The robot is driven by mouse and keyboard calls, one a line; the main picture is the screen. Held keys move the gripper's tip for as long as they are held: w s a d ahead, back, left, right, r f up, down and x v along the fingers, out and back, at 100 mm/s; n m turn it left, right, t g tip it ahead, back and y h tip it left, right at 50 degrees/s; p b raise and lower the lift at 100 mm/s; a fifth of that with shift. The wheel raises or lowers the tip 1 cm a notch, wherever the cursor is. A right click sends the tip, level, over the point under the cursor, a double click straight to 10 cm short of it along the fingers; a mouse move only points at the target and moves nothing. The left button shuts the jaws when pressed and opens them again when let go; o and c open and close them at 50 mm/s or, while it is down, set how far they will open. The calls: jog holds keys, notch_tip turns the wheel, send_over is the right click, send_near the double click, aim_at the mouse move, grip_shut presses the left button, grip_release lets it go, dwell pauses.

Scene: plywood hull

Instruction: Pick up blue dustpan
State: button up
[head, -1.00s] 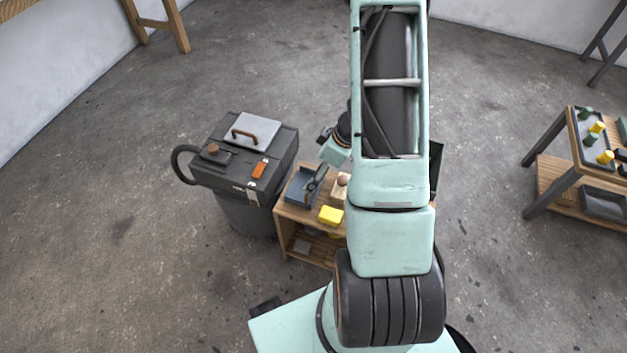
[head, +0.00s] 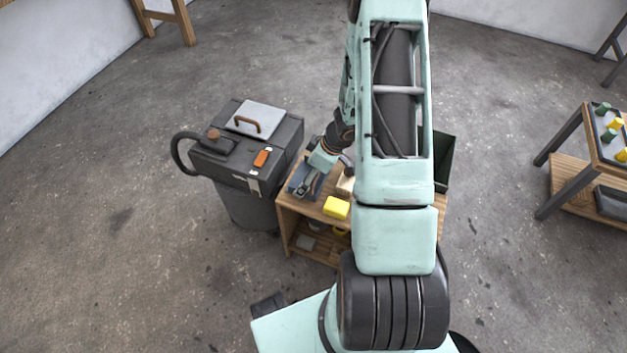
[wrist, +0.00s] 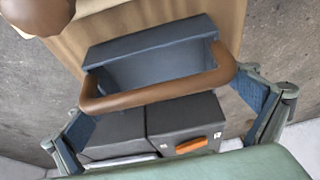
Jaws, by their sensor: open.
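The blue dustpan (head: 296,181) lies on the left end of the small wooden table. In the wrist view the dustpan (wrist: 150,48) shows its blue-grey pan and a thick brown handle bar along its near side. My gripper (head: 307,182) is over the dustpan in the head view and partly covers it. In the wrist view my gripper (wrist: 170,98) is open, with one finger to each side of the handle. Nothing is gripped; I cannot tell whether either finger touches the handle.
The wooden table (head: 318,212) also bears a yellow block (head: 336,207) and a pale wooden piece (head: 345,184). A dark bin (head: 245,200) with a hose and an orange part stands just left. A rounded brown knob (wrist: 38,12) is near the dustpan.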

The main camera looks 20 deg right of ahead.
jog(key=shift+r, duration=0.1)
jog(key=c, duration=1)
jog(key=shift+o, duration=0.2)
notch_tip(320, 180, up, 28)
jog(key=p, duration=1.5)
